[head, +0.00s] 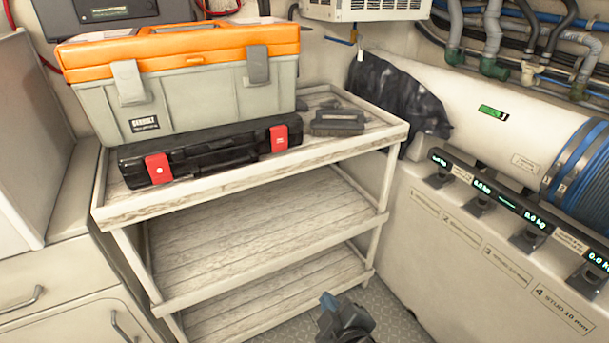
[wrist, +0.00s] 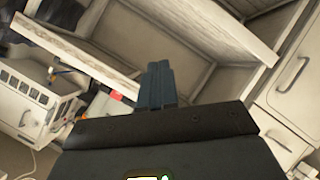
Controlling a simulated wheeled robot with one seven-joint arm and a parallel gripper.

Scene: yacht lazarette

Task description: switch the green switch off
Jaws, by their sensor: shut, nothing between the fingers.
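No green switch can be made out for certain. A small green and black fitting (head: 492,113) sits on the large white cylinder (head: 460,95) at the right in the head view; I cannot tell whether it is a switch or a display. My gripper (head: 328,302) shows at the bottom of the head view, low in front of the shelf unit and well apart from that fitting. In the wrist view its blue-grey fingers (wrist: 158,84) are together, with nothing between them.
Drawers (head: 50,285) stand left. A ledge with several displays (head: 535,220) runs along the right.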

